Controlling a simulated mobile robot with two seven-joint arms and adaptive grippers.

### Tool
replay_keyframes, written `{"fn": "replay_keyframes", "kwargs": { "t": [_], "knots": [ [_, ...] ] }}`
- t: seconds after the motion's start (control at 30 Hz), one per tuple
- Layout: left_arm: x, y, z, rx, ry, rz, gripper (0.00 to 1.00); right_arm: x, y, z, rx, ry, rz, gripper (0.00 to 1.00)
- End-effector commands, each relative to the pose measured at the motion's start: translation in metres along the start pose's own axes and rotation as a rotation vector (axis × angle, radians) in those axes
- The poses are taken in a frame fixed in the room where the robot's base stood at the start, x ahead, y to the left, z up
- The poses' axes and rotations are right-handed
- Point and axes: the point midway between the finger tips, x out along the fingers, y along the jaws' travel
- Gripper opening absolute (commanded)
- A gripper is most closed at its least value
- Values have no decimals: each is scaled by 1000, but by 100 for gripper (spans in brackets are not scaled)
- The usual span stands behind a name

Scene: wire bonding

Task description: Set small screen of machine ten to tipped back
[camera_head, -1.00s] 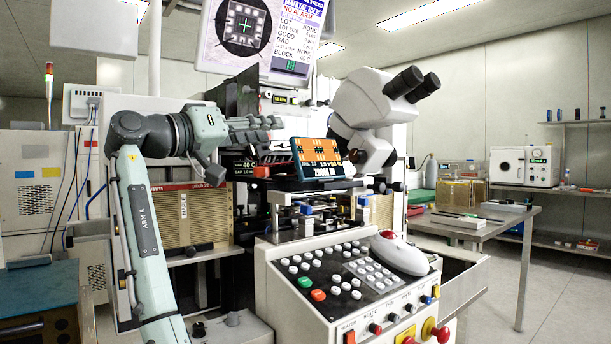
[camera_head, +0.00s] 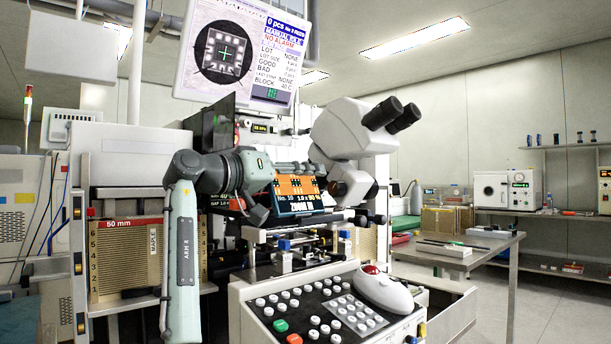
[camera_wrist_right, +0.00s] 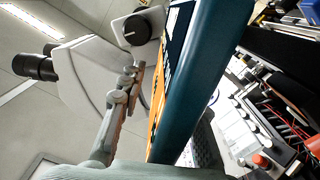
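The small screen (camera_head: 300,193), with an orange and blue display, stands on the machine below the microscope, leaning slightly. My right gripper (camera_head: 290,168) is at its upper left edge, with a grey finger running along the top. In the right wrist view the small screen (camera_wrist_right: 190,80) is seen nearly edge-on, its dark blue side facing the camera. One finger of my right gripper (camera_wrist_right: 160,125) is on its display side, and a dark ridged finger part shows on the other side. The fingers look spread; contact with the screen cannot be told. My left gripper is not in view.
The microscope (camera_head: 350,130) stands close behind and right of the small screen. A large monitor (camera_head: 245,50) hangs above. The button console (camera_head: 325,315) with a white mouse (camera_head: 383,290) is in front below. A magazine rack (camera_head: 125,255) stands left.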

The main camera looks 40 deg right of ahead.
Motion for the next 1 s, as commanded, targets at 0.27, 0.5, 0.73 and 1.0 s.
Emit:
{"fn": "replay_keyframes", "kwargs": {
  "t": [0.27,0.5,0.73,1.0],
  "knots": [
    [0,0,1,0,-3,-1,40,1,0,0,0,0,0,30],
    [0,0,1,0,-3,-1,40,1,0,0,0,0,-1,0],
    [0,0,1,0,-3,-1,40,1,0,0,0,0,-1,0],
    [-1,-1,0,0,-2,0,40,4,0,0,-7,0,-1,0]
  ]
}}
